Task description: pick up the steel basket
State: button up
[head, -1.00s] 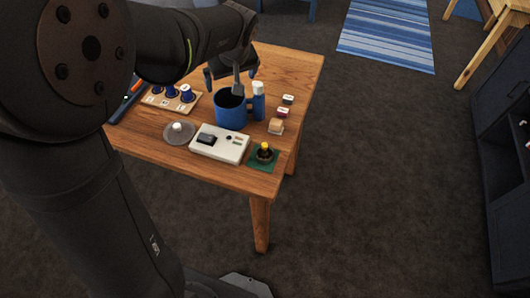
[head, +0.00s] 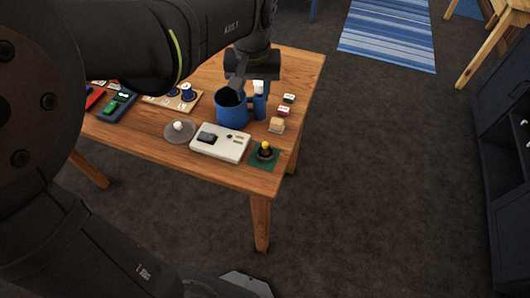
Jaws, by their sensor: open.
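I cannot make out a steel basket for certain in the head view; my arm covers part of the table's far left. My gripper (head: 252,74) is open and points down over the table, just behind and above a blue mug (head: 232,113). A grey upright thing stands at the mug's mouth; I cannot tell how it is held. A round greyish, see-through dish (head: 172,136) with a small white thing on it lies left of the mug. No object shows clearly between the jaws.
The wooden table (head: 215,175) also bears a blue bottle (head: 259,104), a white device (head: 220,142), a green mat (head: 257,163), small blocks, a board with blue knobs (head: 188,96) and a dark green item (head: 118,105).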

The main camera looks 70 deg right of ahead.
jog(key=s+a+m+g, duration=0.1)
jog(key=s+a+m, duration=0.1)
jog(key=s, duration=0.1)
send_over(265, 143)
jog(key=shift+y, duration=0.4)
jog(key=f, duration=1)
jog(key=shift+w+f, duration=0.15)
jog(key=shift+w, duration=0.15)
jog(key=shift+s+f, duration=0.2)
jog(key=shift+f, duration=1.25)
jog(key=shift+s+f, duration=0.15)
jog(key=shift+f, duration=1.25)
grip_shut()
